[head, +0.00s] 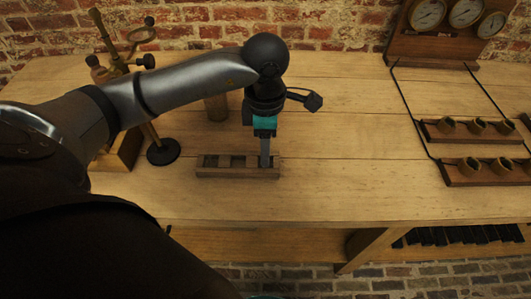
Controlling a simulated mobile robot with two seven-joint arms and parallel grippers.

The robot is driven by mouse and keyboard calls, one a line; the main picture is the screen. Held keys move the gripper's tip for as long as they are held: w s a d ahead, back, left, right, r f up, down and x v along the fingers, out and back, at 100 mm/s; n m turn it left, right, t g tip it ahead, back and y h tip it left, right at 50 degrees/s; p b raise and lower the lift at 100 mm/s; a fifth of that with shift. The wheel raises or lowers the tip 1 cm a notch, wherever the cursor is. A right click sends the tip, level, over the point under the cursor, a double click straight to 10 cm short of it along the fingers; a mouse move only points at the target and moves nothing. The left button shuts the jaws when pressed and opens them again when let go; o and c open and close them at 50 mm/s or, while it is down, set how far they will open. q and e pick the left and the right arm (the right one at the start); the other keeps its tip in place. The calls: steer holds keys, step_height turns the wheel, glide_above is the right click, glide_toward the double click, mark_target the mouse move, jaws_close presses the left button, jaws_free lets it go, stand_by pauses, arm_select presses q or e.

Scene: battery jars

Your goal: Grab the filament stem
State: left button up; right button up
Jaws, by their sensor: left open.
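My left gripper (265,162) points straight down over the right end of a small slotted wooden rack (210,174). Its jaws are open, and in this side-on view the fingers overlap each other. The fingertips are at or in the rack's right slot. I cannot make out the filament stem itself; it may be hidden behind or between the fingers. The rack's left and middle slots look dark and empty. My right gripper is not in view.
A brass stand with a round black base (163,151) is left of the rack. A jar (216,107) stands behind, partly hidden by my arm. Wooden holders with small cups (470,132) and a gauge panel (430,45) are right. The table between is clear.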

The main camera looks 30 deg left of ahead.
arm_select(q)
steer(key=shift+f, duration=0.55)
jaws_close()
